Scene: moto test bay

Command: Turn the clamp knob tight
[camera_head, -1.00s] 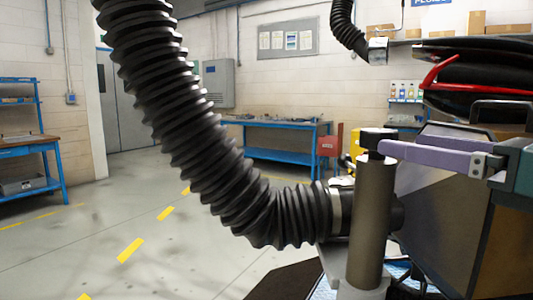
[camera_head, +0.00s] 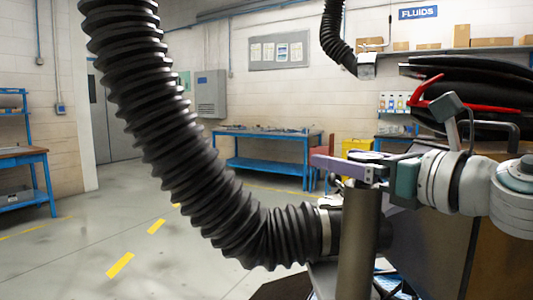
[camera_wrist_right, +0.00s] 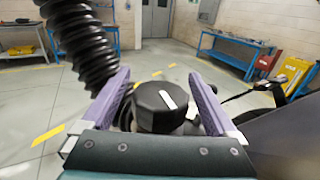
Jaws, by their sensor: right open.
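The clamp knob (camera_wrist_right: 155,108) is black and faceted with a white mark on top. In the wrist view it stands between the two purple fingers of my right gripper (camera_wrist_right: 160,82), with gaps seen at its sides. In the head view my right gripper (camera_head: 335,160) comes in from the right, level with the top of the grey metal post (camera_head: 358,245). The near finger crosses in front there and hides most of the knob. The right gripper is open. My left gripper is not in view.
A thick black corrugated hose (camera_head: 190,170) hangs left of the post and bends to a metal band (camera_head: 326,230) beside it. A blue workbench (camera_head: 265,150) stands behind. The floor at left is clear.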

